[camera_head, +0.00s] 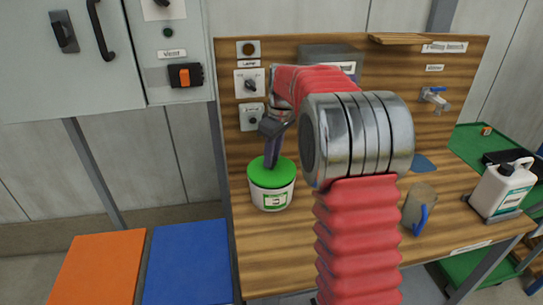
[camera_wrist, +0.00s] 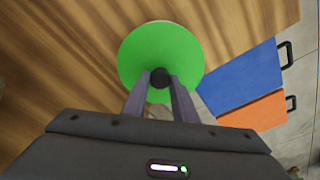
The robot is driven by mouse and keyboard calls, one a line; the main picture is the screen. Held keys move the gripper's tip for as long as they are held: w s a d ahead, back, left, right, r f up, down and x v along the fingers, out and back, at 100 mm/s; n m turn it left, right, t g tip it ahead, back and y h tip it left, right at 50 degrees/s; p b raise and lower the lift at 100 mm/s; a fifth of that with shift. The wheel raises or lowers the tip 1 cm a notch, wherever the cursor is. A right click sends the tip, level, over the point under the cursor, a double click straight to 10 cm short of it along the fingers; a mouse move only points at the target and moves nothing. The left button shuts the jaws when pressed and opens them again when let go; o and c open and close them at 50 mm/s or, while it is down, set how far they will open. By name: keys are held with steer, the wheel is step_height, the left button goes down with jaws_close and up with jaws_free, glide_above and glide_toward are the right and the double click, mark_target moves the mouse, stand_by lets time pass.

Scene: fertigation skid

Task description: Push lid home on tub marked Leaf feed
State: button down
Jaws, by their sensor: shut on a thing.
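A white tub (camera_head: 271,199) with a green-edged label stands upright on the left part of the wooden bench; its label is too small to read. A round green lid (camera_head: 272,173) lies over the tub's mouth. I cannot tell whether it is fully seated. My gripper (camera_head: 271,160) points down onto the lid from above. In the wrist view my gripper (camera_wrist: 160,82) is shut on the knob.
The wooden bench (camera_head: 285,270) is clear in front of the tub. A back panel with switches (camera_head: 249,83) rises behind it. Orange (camera_head: 100,265) and blue (camera_head: 188,262) panels lie lower left.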

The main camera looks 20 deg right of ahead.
steer(key=shift+f, duration=0.6)
stand_by(1.0)
steer(key=c, duration=1.6)
jaws_free()
steer(key=shift+r, duration=0.15)
steer(key=shift+r, duration=2.1)
steer(key=o, duration=0.6)
steer(key=shift+c, duration=0.2)
steer(key=shift+r, duration=0.15)
